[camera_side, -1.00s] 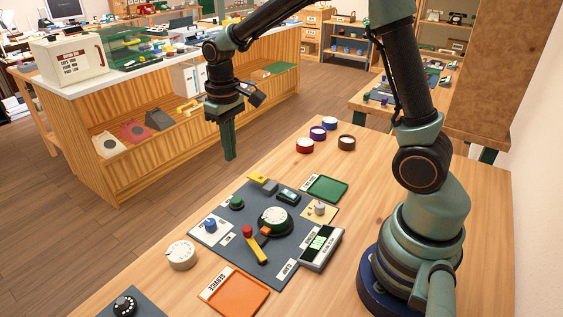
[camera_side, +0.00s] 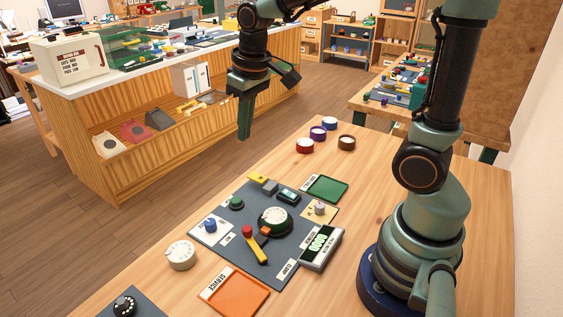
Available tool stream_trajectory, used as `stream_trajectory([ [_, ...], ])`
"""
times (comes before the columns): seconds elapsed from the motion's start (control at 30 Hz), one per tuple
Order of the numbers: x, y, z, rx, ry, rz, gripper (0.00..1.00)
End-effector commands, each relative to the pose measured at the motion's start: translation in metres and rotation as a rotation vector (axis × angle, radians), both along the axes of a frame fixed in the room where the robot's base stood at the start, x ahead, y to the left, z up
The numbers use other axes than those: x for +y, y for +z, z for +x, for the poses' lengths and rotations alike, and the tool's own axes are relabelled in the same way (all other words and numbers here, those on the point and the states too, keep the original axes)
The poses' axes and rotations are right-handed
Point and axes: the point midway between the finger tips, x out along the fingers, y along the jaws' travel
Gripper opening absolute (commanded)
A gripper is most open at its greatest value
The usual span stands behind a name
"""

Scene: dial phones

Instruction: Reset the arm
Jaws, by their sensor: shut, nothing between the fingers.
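My gripper (camera_side: 244,122) hangs in the air beyond the far edge of the wooden table, pointing down, with its fingers together and nothing between them. It is well above and apart from the dark grey mat (camera_side: 213,248). No part on the mat touches my gripper.
An orange SERVICE tray (camera_side: 236,293) and a white dial (camera_side: 181,255) are at the near left. A green tray (camera_side: 326,188) lies right of the mat. Several round colored containers stand behind, including a red one (camera_side: 305,146). A wooden counter (camera_side: 120,165) stands beyond the table.

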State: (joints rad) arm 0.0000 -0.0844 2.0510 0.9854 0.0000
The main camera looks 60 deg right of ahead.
Motion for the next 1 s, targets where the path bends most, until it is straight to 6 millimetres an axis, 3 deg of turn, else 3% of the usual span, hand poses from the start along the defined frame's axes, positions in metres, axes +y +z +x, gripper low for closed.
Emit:
stream_trajectory([
  [0.2, 0.000, 0.026, -0.040, -0.136, 0.000, 0.000, 0.00],
  [0.5, 0.000, 0.033, -0.079, -0.275, 0.000, 0.000, 0.00],
  [1.0, 0.000, 0.032, -0.086, -0.302, 0.000, 0.000, 0.00],
])
